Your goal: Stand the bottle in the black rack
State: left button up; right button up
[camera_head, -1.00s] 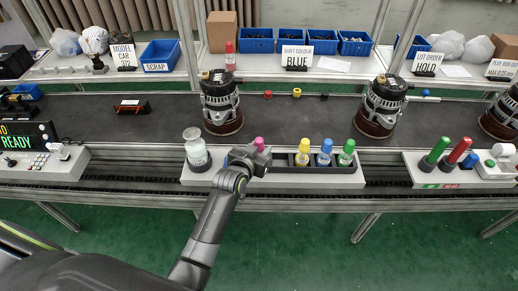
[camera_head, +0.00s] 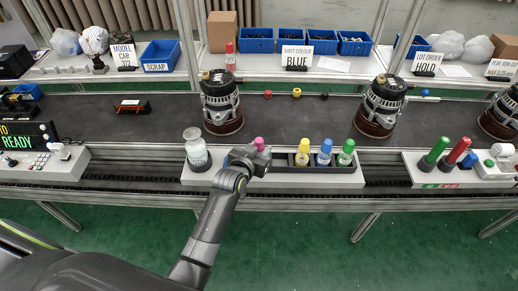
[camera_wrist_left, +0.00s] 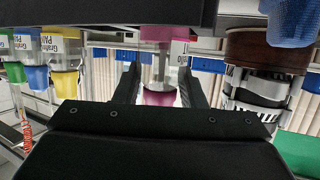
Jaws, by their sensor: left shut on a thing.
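The bottle has a magenta cap (camera_head: 259,143) that shows just behind my left gripper (camera_head: 254,156). In the left wrist view, which is upside down, the magenta cap (camera_wrist_left: 160,97) sits between the two fingers of my left gripper (camera_wrist_left: 160,88), shut on the bottle. The black rack (camera_head: 284,168) holds upright bottles with yellow (camera_head: 304,146), blue (camera_head: 326,147) and green (camera_head: 348,147) caps. The magenta bottle is upright at the rack's left end, its cap about level with the others. My gripper hides its base, so I cannot tell whether it rests in a slot. My right gripper is out of view.
Alternators (camera_head: 222,105) and (camera_head: 381,106) stand on the dark belt behind. Green and red upright pieces (camera_head: 438,150) stand at the right. The belt between the alternators is mostly clear.

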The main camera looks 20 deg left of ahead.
pick_arm(q)
jog(key=shift+s+f, duration=0.1)
jog(key=shift+f, duration=0.2)
jog(key=o, duration=1.1)
jog(key=shift+r, duration=0.15)
jog(key=shift+s+r+p, duration=0.3)
jog(key=shift+s+p, duration=0.05)
jog(key=shift+p, duration=0.2)
jog(key=p+v, duration=0.6)
jog(key=v, duration=1)
jog(key=shift+s+a+p, duration=0.15)
jog(key=shift+s+p, duration=0.05)
jog(key=shift+p, duration=0.1)
